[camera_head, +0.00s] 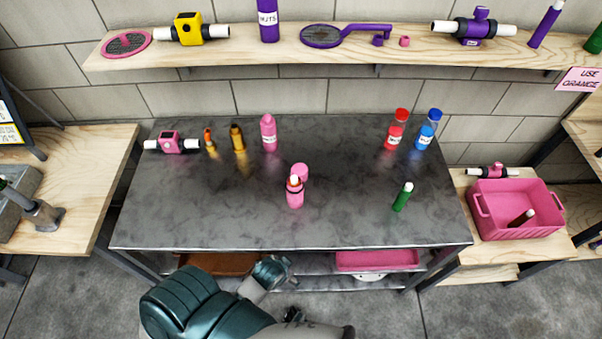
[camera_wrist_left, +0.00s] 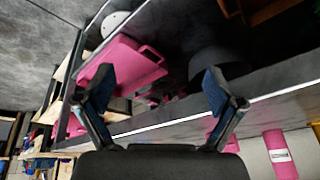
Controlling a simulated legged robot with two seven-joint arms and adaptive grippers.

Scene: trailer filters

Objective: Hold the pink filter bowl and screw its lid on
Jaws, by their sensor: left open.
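The pink filter bowl (camera_head: 295,194) stands upright near the middle of the dark metal table (camera_head: 240,215), with an orange and white top showing at its mouth. A round pink piece (camera_head: 300,169), which looks like its lid, is just behind it; whether they touch is unclear. My left gripper (camera_head: 275,271) is in front of the table's front edge, apart from the bowl. In the left wrist view the gripper (camera_wrist_left: 158,75) is open with nothing between its fingers. My right gripper is not in view.
A pink valve block (camera_head: 172,142), small orange and gold bottles, and a pink bottle (camera_head: 269,133) stand at the back left. Red (camera_head: 396,130) and blue bottles stand at the back right; a green tube (camera_head: 402,197) is at right. A pink crate (camera_head: 515,209) sits on the right bench.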

